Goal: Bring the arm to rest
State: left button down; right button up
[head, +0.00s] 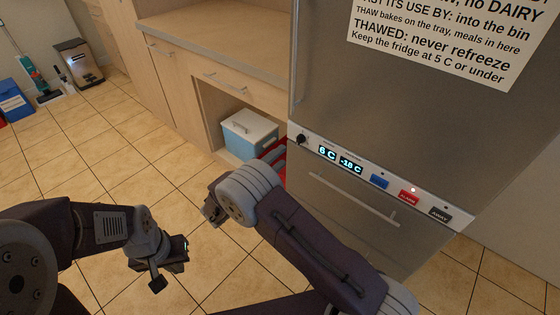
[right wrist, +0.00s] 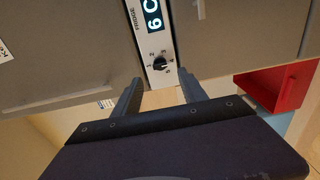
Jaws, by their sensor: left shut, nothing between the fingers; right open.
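My right gripper (right wrist: 160,80) is open and empty, its two grey fingers spread in the right wrist view. The fridge's dial knob (right wrist: 160,65) shows just beyond the fingertips, apart from them as far as I can tell. In the head view the same black knob (head: 301,139) sits at the left end of the fridge's control strip, and my right arm (head: 310,245) reaches up toward it from the lower right. My left gripper (head: 160,270) is shut and empty, held low over the tiled floor at the left.
The steel fridge (head: 410,120) stands close to my right arm, with a drawer handle (head: 355,198) below its panel. The panel reads 6 C and -18 C.

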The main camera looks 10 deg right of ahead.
dwell(0.3)
jog(key=s+d+f+m+g+y, duration=0.3)
jog(key=s+d+f+g+y, duration=0.15)
jog(key=s+d+g, duration=0.8)
jog(key=s+a+f+m+y, duration=0.2)
jog(key=s+a+y, duration=0.3)
jog(key=s, duration=0.5)
notch_tip(320, 180, up, 26)
jog(key=s+a+m+t+y+p, duration=0.2)
jog(key=y+p, duration=0.3)
jog(key=p, duration=1.9)
jog(key=shift+a+f+m+t, duration=0.15)
jog(key=shift+a+m+t, duration=0.15)
jog(key=shift+a+t, duration=0.15)
